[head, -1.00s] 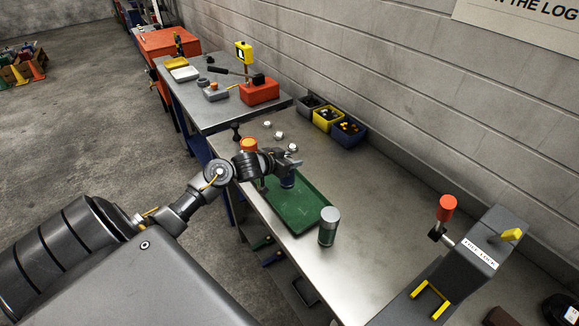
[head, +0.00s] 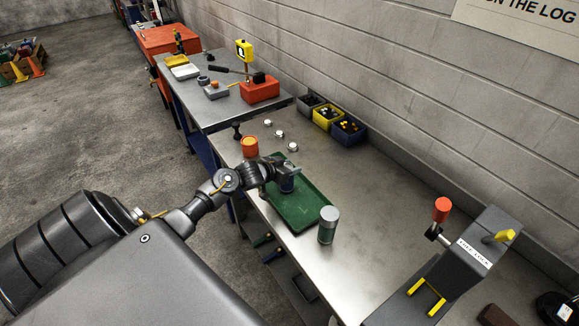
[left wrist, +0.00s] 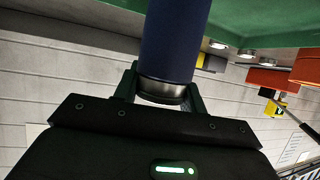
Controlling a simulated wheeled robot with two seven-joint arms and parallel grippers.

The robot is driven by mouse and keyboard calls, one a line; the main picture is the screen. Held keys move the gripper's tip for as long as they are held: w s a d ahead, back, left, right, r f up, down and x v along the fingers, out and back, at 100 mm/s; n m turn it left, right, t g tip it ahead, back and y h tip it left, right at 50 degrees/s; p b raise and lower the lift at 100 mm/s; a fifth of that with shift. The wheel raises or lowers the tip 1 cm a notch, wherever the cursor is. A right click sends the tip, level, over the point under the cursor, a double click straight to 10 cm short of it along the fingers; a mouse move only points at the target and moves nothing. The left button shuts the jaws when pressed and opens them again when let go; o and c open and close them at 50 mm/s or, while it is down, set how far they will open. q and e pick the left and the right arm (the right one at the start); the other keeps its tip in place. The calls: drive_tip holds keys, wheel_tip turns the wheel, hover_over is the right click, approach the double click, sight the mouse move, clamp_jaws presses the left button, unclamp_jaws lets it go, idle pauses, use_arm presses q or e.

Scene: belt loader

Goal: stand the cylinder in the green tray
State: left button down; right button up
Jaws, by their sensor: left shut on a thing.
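My left gripper (head: 286,174) is shut on a dark blue cylinder (head: 287,185) with a dark end band. It holds the cylinder roughly upright over the left part of the green tray (head: 305,207). In the left wrist view the blue cylinder (left wrist: 174,45) sits between the fingers and runs up out of the picture, with the green tray (left wrist: 265,22) along the top. The cylinder's lower end is out of that view, so I cannot tell whether it touches the tray. My right gripper is not in view.
A green cylinder with a grey top (head: 328,226) stands by the tray's near right corner. An orange-topped cylinder (head: 249,146) stands close behind my left arm. A grey fixture with a red knob (head: 442,209) is at right. Several bins (head: 327,117) line the wall. The bench's right middle is clear.

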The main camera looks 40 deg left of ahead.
use_arm(q)
drive_tip(key=c, duration=0.8)
unclamp_jaws()
drive_tip(key=shift+r, duration=0.1)
drive_tip(key=b+v, duration=0.2)
drive_tip(key=v, duration=1)
